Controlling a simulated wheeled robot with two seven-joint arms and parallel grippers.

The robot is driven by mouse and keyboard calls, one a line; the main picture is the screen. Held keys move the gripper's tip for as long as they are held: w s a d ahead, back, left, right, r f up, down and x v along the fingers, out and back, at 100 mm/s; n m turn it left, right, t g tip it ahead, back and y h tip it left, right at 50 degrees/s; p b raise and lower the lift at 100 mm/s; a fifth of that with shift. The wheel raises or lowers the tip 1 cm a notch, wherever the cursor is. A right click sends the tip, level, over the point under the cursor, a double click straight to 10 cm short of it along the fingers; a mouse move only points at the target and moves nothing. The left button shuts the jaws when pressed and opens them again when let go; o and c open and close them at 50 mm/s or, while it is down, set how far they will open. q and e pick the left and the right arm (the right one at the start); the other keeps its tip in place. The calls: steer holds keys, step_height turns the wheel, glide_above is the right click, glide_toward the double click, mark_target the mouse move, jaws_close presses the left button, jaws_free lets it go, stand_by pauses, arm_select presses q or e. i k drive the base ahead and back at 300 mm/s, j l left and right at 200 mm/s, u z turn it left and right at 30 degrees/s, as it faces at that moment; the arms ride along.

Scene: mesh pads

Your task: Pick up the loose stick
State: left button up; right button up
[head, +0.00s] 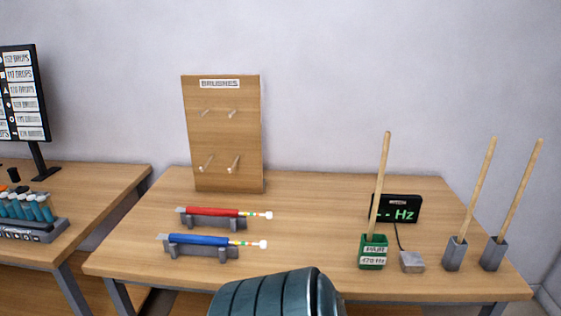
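Three long pale wooden sticks stand at the right of the table, each with its lower end in a block. The left stick (381,180) leans slightly right in a green labelled block (373,252). The middle stick (477,188) and the right stick (520,188) lean right in two grey blocks (455,254) (492,254). No stick lies free on the table, and I cannot tell which one is loose. Neither of my grippers is in view; a teal part at the bottom edge looks like my own arm.
A display reading "Hz" (404,209) stands behind the left stick, with a cable to a small grey box (412,262). Red (213,212) and blue (200,240) tools rest on stands. A pegboard (221,140) stands behind. The table's middle (315,220) is clear.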

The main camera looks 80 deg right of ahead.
mark_target(538, 147)
steer(key=k+l, duration=0.1)
steer(key=k, duration=0.25)
steer(key=z, duration=4)
